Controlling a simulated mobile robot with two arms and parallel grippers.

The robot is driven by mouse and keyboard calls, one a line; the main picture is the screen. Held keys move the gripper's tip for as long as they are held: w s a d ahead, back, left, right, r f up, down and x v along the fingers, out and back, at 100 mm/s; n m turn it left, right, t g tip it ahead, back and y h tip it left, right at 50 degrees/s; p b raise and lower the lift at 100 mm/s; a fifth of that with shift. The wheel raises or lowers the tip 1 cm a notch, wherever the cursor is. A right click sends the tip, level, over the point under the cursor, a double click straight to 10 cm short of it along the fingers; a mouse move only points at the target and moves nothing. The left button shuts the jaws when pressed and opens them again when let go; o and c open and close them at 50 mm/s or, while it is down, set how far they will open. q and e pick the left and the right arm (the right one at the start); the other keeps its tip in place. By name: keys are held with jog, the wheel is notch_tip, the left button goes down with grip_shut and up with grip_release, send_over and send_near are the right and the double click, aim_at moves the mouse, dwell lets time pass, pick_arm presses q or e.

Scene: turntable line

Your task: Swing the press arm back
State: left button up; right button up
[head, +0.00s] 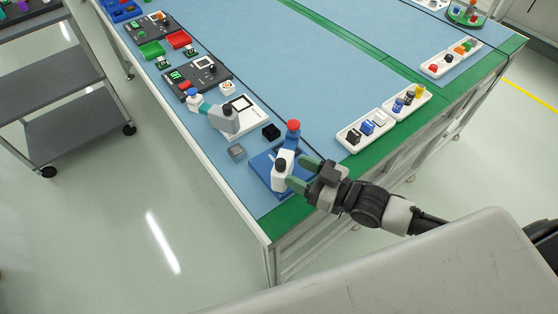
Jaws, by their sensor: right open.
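At the near corner of the table a blue base plate (262,166) carries a white upright block (280,172) with a dark top. Behind the block stands a blue post or arm with a red knob (293,126). My right gripper (300,174) comes in from the right; its two green-grey fingers are apart, close to the white block's right side. I cannot tell whether they touch it. Farther left a grey-and-white arm (220,117) with a blue end reaches over a white base plate (243,105). I cannot tell which of the two is the press arm. My left gripper is out of view.
A black block (271,131) and a grey block (236,152) lie near the blue plate. White trays of small parts (354,147) stand to the right. Dark boards (181,77) and a red tray (178,40) lie farther back. The blue table middle (300,62) is clear.

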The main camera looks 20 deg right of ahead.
aim_at(286, 165)
jog(key=x, duration=0.5)
jog(key=shift+w+a, duration=0.1)
jog(key=shift+a, duration=0.05)
grip_shut()
